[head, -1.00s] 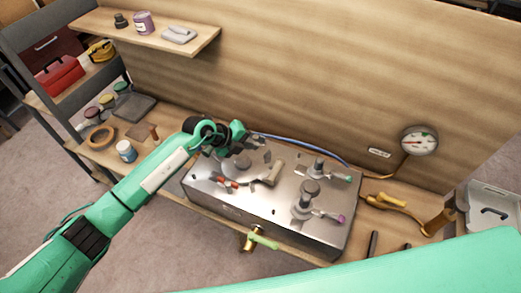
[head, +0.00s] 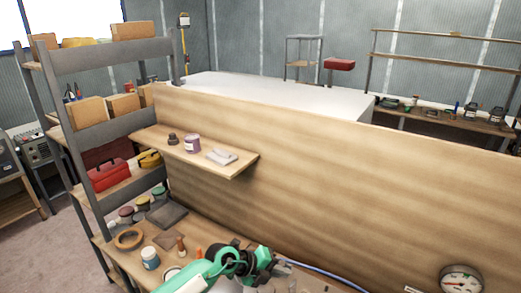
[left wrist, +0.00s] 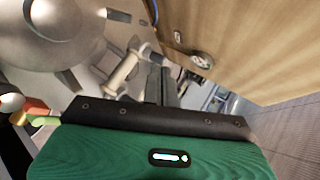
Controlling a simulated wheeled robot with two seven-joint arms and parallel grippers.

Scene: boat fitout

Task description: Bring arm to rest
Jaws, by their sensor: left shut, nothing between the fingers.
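My left arm comes in at the bottom of the head view. Its gripper (head: 283,264) is over the workbench, low in the frame and partly cut off. In the left wrist view its two dark fingers (left wrist: 160,82) are together with nothing between them. A metal unit lies under and beside the gripper, with a large round grey fitting (left wrist: 75,25) close at the upper left and a beige handle (left wrist: 125,72) near the fingers. In the head view most of this unit is below the frame. My right gripper is not in view.
A wooden back panel (head: 330,175) stands behind the bench, with a small shelf (head: 245,168) and a pressure gauge (head: 461,281). Jars, a tape roll (head: 128,238) and a white jar (head: 150,258) stand left of my arm. A grey rack (head: 100,55) is at the left.

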